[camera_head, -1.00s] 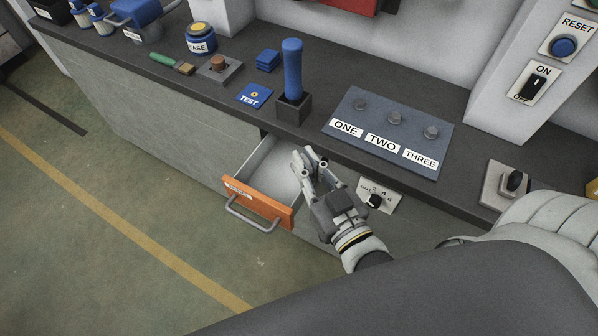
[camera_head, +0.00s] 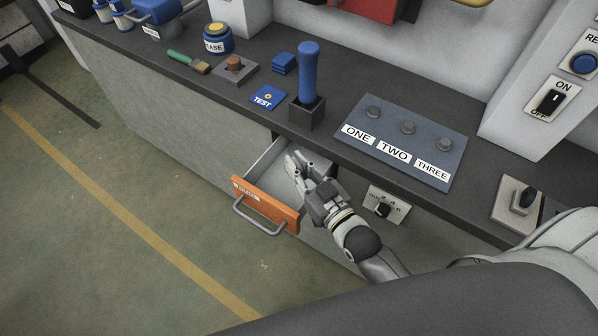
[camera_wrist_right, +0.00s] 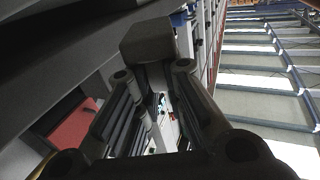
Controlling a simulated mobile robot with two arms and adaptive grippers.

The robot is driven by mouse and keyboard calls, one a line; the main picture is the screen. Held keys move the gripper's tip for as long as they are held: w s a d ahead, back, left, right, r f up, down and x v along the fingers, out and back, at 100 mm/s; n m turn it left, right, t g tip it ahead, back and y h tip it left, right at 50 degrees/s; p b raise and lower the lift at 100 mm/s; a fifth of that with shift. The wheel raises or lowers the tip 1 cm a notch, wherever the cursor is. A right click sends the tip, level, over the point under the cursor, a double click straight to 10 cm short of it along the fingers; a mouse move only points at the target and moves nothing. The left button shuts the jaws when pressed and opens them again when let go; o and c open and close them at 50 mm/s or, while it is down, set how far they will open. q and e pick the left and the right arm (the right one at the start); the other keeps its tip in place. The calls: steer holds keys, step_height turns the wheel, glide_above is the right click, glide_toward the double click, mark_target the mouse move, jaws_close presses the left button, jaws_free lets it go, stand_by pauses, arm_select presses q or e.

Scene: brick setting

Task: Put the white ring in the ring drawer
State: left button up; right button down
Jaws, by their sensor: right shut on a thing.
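An orange-fronted drawer (camera_head: 265,207) with a grey handle stands pulled out below the counter. Its label is too small to read. My right gripper (camera_head: 294,163) is over the open drawer, fingertips above its inside near the right side. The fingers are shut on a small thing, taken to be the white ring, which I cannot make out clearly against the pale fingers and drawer. The right wrist view shows the gripper fingers (camera_wrist_right: 160,100) close up, with no clear ring outline. My left gripper is not in view.
The dark counter (camera_head: 440,205) runs above the drawer. It holds a blue lever (camera_head: 308,75), a panel with knobs labelled ONE, TWO, THREE (camera_head: 400,140), a blue TEST card (camera_head: 266,99) and a brush (camera_head: 190,62). A dial plate (camera_head: 386,206) is right of the drawer. Green floor is clear at left.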

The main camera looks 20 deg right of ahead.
steer(key=shift+w+d+f, duration=0.25)
steer(key=shift+w+f, duration=0.1)
steer(key=shift+f, duration=0.15)
steer(key=shift+w+f, duration=0.15)
steer(key=shift+f, duration=1.6)
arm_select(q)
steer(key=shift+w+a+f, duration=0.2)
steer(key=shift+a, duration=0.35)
